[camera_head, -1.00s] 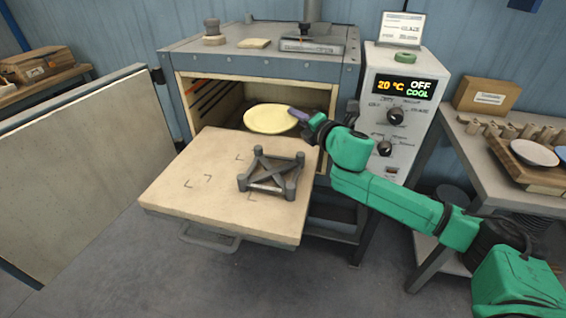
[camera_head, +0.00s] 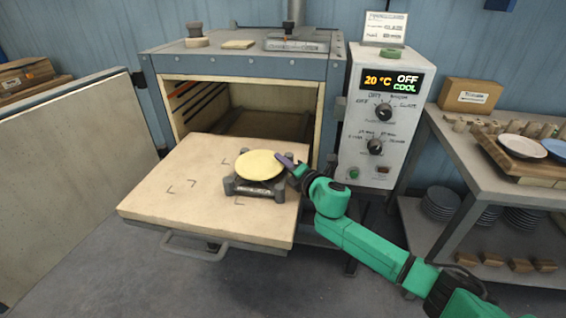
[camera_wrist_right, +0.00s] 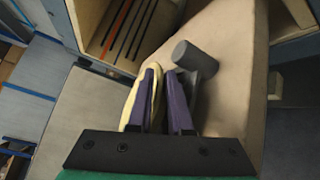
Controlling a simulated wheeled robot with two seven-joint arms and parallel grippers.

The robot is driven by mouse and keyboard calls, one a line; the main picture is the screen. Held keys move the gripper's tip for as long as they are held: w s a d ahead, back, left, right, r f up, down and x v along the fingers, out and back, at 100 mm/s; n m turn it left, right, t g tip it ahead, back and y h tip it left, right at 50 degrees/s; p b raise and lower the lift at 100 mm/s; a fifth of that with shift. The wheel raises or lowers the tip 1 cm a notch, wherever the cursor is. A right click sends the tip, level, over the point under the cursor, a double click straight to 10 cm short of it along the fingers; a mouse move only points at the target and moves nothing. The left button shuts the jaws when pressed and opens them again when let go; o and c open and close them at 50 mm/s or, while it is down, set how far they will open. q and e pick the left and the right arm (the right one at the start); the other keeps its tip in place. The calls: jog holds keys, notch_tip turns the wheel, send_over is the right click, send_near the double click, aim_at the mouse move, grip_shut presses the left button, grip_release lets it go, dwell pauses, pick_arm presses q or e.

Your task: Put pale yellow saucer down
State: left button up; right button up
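The pale yellow saucer (camera_head: 259,165) is roughly level over the dark grey stand (camera_head: 256,188), which stands on the pale slab. I cannot tell whether it touches the stand's posts. My right gripper (camera_head: 291,164) is at the saucer's right edge. In the right wrist view its purple fingers (camera_wrist_right: 163,100) are close together with the saucer's rim (camera_wrist_right: 133,102) between them, and a stand post (camera_wrist_right: 195,60) is just to the right. The gripper looks shut on the rim. My left gripper is not in view.
The slab (camera_head: 160,195) extends from the open kiln-like dryer (camera_head: 240,68), with free room left of the stand. The open door (camera_head: 70,185) is at the left. The control box (camera_head: 378,120) is at the right, near my right arm. A side table (camera_head: 455,150) holds other saucers (camera_head: 521,145).

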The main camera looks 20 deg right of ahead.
jog(key=shift+o, duration=1)
jog(key=shift+r, duration=0.2)
jog(key=shift+s+d+f, duration=0.1)
jog(key=shift+s, duration=0.15)
jog(key=b+v, duration=0.1)
jog(key=v, duration=1)
jog(key=shift+s, duration=0.2)
